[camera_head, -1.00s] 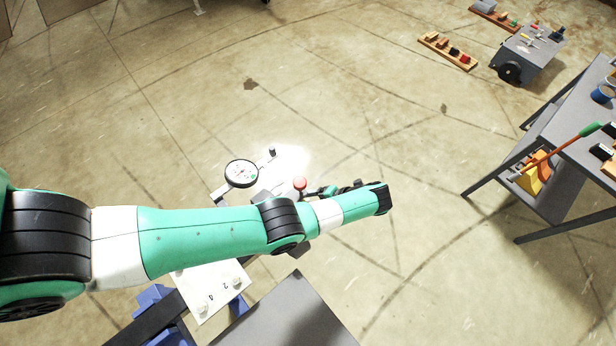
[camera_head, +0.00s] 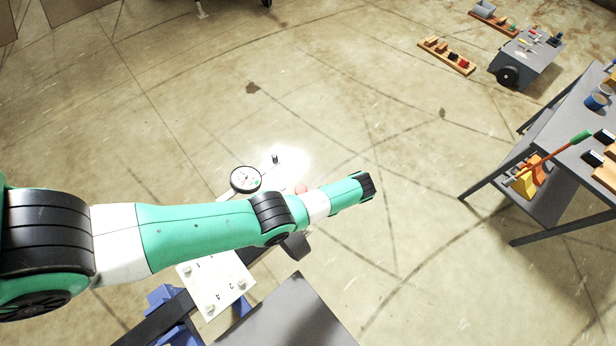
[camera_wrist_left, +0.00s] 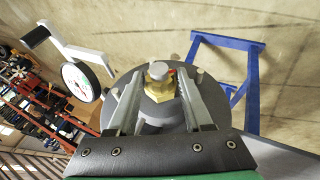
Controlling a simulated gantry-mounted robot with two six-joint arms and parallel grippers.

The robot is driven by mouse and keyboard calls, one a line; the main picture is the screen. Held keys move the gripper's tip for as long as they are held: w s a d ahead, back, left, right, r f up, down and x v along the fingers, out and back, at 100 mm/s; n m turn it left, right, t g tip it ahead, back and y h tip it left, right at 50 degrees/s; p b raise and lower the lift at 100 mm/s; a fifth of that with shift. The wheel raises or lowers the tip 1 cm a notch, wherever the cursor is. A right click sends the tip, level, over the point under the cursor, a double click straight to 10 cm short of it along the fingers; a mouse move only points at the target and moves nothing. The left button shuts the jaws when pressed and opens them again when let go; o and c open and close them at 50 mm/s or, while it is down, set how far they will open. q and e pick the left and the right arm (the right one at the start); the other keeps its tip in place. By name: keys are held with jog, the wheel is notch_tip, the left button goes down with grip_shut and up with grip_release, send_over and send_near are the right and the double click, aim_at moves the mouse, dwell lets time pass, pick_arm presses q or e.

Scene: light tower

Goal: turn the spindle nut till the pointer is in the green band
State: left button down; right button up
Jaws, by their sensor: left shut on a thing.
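The round dial gauge (camera_head: 245,179) has a white face and dark rim and stands just beyond my left arm in the head view. Its pointer is too small to read there. In the left wrist view the gauge (camera_wrist_left: 80,82) is seen at a steep angle, with some green on its face. The brass spindle nut (camera_wrist_left: 163,88) sits around a grey spindle (camera_wrist_left: 158,71) on a dark round body. My left gripper (camera_wrist_left: 160,92) has a finger on each side of the nut and is shut on it. In the head view my forearm hides the nut and the gripper.
A pale plate with bolts (camera_head: 216,283) and a dark grey tabletop (camera_head: 286,318) lie below my arm. A red knob (camera_head: 301,190) shows just past it. A grey workbench (camera_head: 560,130) with tools stands at the right. The floor between is clear.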

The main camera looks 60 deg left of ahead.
pick_arm(q)
jog(key=shift+c, duration=1.5)
grip_release()
jog(key=v, duration=1.1)
jog(key=shift+w+d+r, duration=0.15)
jog(key=shift+w+r, duration=0.05)
